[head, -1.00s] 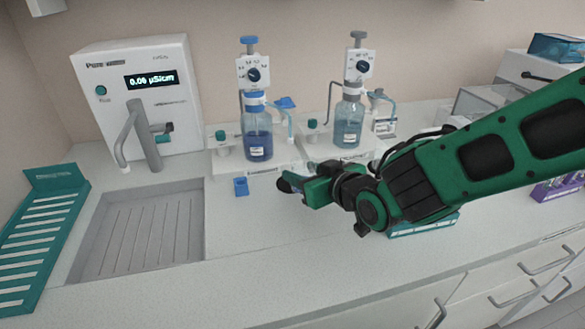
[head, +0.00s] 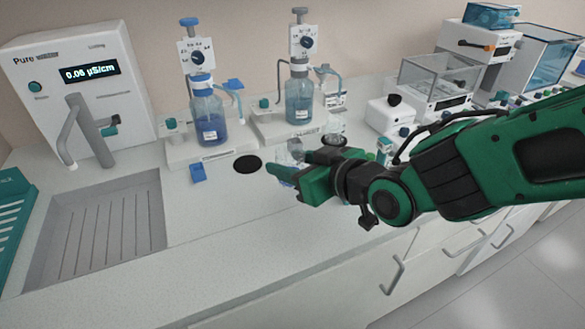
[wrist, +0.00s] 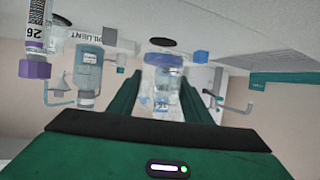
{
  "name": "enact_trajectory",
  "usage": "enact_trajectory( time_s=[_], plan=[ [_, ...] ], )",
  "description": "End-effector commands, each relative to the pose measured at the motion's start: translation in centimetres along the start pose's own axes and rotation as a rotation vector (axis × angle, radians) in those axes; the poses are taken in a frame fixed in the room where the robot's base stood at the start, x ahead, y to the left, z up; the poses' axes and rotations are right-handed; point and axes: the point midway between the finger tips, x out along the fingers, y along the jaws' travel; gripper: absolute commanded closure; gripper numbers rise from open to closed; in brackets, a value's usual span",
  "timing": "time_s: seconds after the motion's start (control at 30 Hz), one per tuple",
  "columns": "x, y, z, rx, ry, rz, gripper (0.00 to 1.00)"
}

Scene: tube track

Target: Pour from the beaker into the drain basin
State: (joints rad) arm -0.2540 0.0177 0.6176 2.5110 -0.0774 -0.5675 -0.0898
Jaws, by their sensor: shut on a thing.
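My gripper (head: 284,175) is in the middle of the head view, above the counter and to the right of the drain basin. In the wrist view its green fingers are shut around a clear beaker (wrist: 163,83), which has markings on its wall. In the head view the fingers hide most of the beaker. I cannot tell its exact tilt or how much liquid it holds. The drain basin (head: 98,228) is a sunken grey tray with ridges at the lower left, well apart from my gripper; it also shows in the wrist view (wrist: 288,56).
A water dispenser (head: 84,95) with a bent spout stands behind the basin. Two dispenser bottles, one blue (head: 208,118) and one paler (head: 299,100), stand behind my gripper. A black disc (head: 247,164) and blue block (head: 198,173) lie nearby. A teal rack (head: 10,215) flanks the basin.

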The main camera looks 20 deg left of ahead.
Motion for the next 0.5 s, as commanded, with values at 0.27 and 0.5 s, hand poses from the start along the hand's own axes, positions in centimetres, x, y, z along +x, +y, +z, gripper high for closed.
enact_trajectory(
  time_s=[0.27,0.5],
  plan=[
    [-0.9,-0.1,-2.3,-0.003,0.002,0.000,0.80],
    [-1.6,-0.2,-4.0,-0.003,0.001,-0.001,0.80]
  ],
)
